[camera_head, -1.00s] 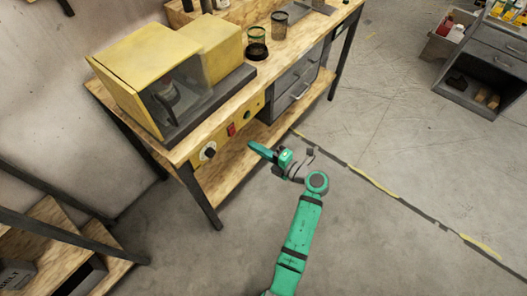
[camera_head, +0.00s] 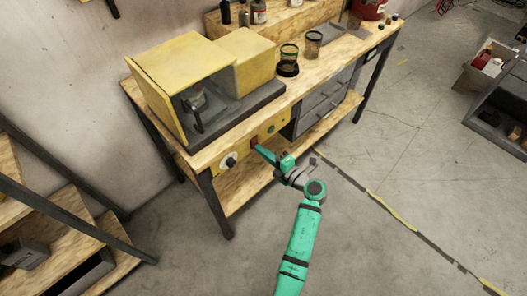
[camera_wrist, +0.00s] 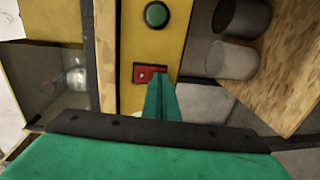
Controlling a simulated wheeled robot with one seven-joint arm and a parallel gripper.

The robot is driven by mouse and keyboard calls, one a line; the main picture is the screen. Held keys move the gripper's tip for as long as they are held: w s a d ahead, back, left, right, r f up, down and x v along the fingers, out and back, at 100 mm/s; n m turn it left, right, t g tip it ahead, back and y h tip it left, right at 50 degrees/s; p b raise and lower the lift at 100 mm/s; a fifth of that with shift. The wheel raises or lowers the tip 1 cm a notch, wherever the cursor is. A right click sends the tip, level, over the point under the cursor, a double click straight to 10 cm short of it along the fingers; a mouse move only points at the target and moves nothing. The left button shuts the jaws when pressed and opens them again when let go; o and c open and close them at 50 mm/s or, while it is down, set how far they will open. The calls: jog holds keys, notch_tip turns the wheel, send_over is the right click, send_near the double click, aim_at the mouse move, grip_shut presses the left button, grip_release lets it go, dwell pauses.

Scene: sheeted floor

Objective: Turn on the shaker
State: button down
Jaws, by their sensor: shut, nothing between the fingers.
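The shaker is a yellow machine (camera_head: 240,58) with a dark clear-fronted chamber, on the workbench's left part. The yellow panel on the bench front carries a red switch (camera_wrist: 148,74), a green button (camera_wrist: 156,14) and a white-rimmed black knob (camera_head: 229,161). My gripper (camera_head: 258,149) is shut and empty, its green fingers pointing at the panel. In the wrist view its fingertips (camera_wrist: 159,80) overlap the lower right edge of the red switch. I cannot tell whether they touch it. In the head view the fingertips partly cover the switch.
The wooden workbench (camera_head: 340,58) has grey drawers (camera_head: 322,103) and a lower shelf. Jars (camera_head: 313,43) stand on its top, right of the machine. A shelf rack (camera_head: 70,225) stands at the lower left. The floor to the right of my arm is clear.

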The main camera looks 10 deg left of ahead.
jog(key=s+d+f, duration=0.1)
jog(key=s+d, duration=0.7)
jog(key=d, duration=0.3)
jog(key=shift+d+f, duration=0.2)
jog(key=shift+f, duration=0.15)
jog(key=s+a+r+m+t+h, duration=0.1)
jog(key=s+a+r+m+t, duration=0.35)
jog(key=s, duration=0.25)
jog(key=s+a+r+m+t+h, duration=0.1)
jog(key=s+a+r+m+t, duration=0.2)
jog(key=s+a+m+t, duration=0.25)
jog(key=s+d+m+g+h, duration=0.1)
jog(key=s+d+m+h, duration=0.1)
jog(key=s+m, duration=0.4)
jog(key=s+d+m+g+h, duration=0.2)
jog(key=s+m+h, duration=0.3)
jog(key=s, duration=0.5)
jog(key=s+d+m+g+h, duration=0.2)
jog(key=s+d+m+h, duration=0.2)
jog(key=s+m, duration=0.3)
jog(key=shift+s+r+m, duration=0.3)
jog(key=shift+s+r, duration=0.15)
jog(key=shift+s, duration=0.4)
